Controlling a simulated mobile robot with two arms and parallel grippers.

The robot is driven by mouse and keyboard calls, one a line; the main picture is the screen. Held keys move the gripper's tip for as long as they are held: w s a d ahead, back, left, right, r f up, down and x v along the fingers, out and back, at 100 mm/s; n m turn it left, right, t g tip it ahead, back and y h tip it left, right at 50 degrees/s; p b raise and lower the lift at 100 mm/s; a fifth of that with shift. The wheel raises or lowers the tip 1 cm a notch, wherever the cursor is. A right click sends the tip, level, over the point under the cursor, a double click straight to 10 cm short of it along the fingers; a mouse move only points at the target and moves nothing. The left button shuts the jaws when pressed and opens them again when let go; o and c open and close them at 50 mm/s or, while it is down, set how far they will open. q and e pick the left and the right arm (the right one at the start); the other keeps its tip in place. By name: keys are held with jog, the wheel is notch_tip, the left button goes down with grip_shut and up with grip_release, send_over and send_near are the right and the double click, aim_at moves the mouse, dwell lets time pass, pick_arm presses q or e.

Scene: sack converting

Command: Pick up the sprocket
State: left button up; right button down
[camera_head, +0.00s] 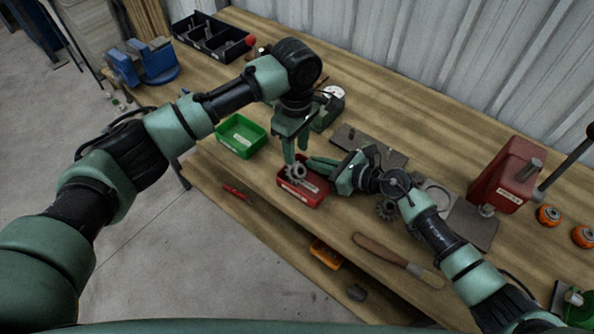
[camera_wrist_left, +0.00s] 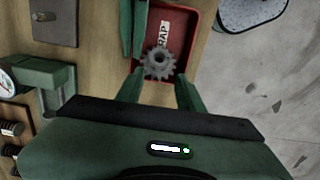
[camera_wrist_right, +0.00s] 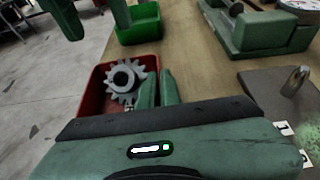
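A grey toothed sprocket (camera_head: 295,172) shows at the red tray (camera_head: 313,198); I cannot tell whether it rests inside or is just above it. It also shows in the left wrist view (camera_wrist_left: 160,62) and the right wrist view (camera_wrist_right: 126,80). My left gripper (camera_head: 297,155) points down over the tray. In its wrist view, its fingers (camera_wrist_left: 158,92) are open, with the sprocket just beyond the gap. My right gripper (camera_head: 312,164) comes in from the right. Its fingers (camera_wrist_right: 159,88) are close together and empty, beside the sprocket. Another gear (camera_head: 386,210) lies partly hidden by my right arm.
A green bin (camera_head: 241,136) stands left of the tray. A dial device (camera_head: 330,105) and a metal plate (camera_head: 375,147) lie behind. A red press (camera_head: 508,175) stands at right. A brush (camera_head: 398,260) lies near the front edge.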

aim_at(297, 166)
pick_arm(q)
jog(key=shift+f, duration=3.1)
jog(key=shift+w+d, duration=0.1)
grip_shut()
